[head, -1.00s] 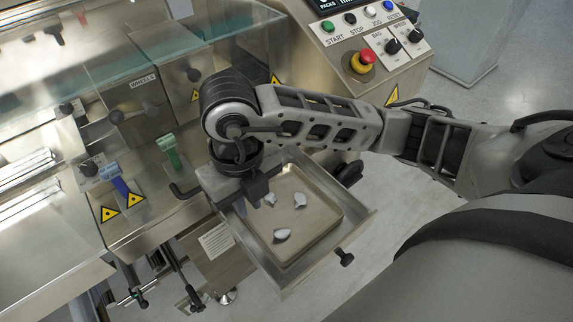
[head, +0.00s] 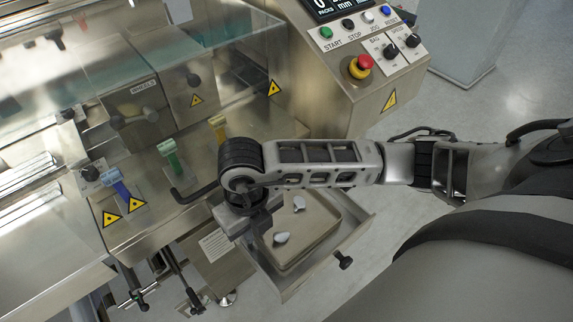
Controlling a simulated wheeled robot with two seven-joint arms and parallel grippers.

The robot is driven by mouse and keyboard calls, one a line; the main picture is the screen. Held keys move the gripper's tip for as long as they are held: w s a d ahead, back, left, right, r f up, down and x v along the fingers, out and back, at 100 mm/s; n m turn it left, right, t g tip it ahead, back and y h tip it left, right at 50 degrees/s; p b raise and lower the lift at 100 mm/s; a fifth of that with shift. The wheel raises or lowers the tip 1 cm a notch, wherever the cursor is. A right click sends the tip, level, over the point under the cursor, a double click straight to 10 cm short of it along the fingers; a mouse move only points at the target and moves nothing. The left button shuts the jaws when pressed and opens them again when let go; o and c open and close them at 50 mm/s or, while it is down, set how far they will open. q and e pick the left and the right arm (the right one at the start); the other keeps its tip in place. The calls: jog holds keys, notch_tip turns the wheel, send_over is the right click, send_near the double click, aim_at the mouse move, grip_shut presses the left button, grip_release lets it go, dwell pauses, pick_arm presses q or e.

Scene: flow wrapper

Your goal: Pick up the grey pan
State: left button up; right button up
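My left gripper is not in view.
The drawer's black knob (head: 345,262) sticks out at its front. Blue (head: 114,180), green (head: 172,155) and yellow (head: 219,127) levers stand on the machine to the left. The control panel with a red stop button (head: 363,63) is behind my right arm. Open floor lies to the right.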

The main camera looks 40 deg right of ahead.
grip_shut()
jog(key=shift+r, duration=0.1)
